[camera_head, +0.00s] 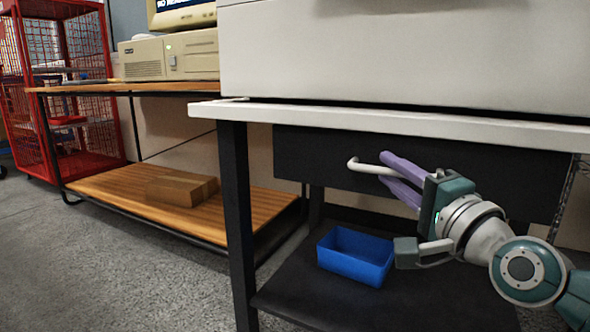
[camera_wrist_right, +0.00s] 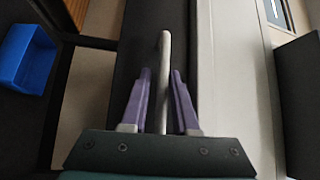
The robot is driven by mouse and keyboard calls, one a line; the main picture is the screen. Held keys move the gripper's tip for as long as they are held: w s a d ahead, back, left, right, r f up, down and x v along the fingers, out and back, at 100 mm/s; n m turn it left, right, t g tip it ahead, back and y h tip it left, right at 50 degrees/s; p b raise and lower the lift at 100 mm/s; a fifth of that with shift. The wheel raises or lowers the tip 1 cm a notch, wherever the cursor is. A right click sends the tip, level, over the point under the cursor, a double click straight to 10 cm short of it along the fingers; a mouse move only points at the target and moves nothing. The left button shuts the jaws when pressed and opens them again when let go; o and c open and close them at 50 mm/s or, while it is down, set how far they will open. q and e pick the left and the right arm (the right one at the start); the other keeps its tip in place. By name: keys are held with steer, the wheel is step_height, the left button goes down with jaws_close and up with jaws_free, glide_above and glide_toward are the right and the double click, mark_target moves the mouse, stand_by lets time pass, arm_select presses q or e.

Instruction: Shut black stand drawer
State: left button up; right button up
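The black stand drawer (camera_head: 310,162) has a wide, dark front under the pale top of the black stand (camera_head: 240,210). How far it stands open I cannot tell. Its pale bar handle (camera_head: 362,166) sticks out from the front. My right gripper (camera_head: 385,168) has its two purple fingers on either side of the handle. In the right wrist view the handle (camera_wrist_right: 165,60) runs between the fingers of my right gripper (camera_wrist_right: 161,74), with a visible gap at the left finger, so the gripper is open around it. My left gripper is not in view.
A blue bin (camera_head: 356,256) sits on the stand's lower shelf (camera_head: 300,290), below the drawer. A large white machine body (camera_head: 400,50) rests above.

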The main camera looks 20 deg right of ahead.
steer(key=shift+o, duration=1)
steer(key=shift+s+r, duration=0.1)
steer(key=shift+s, duration=0.1)
steer(key=s+f+p, duration=0.1)
steer(key=s+p, duration=0.2)
steer(key=s, duration=0.6)
steer(key=shift+s+a+f, duration=0.2)
steer(key=shift+a, duration=0.15)
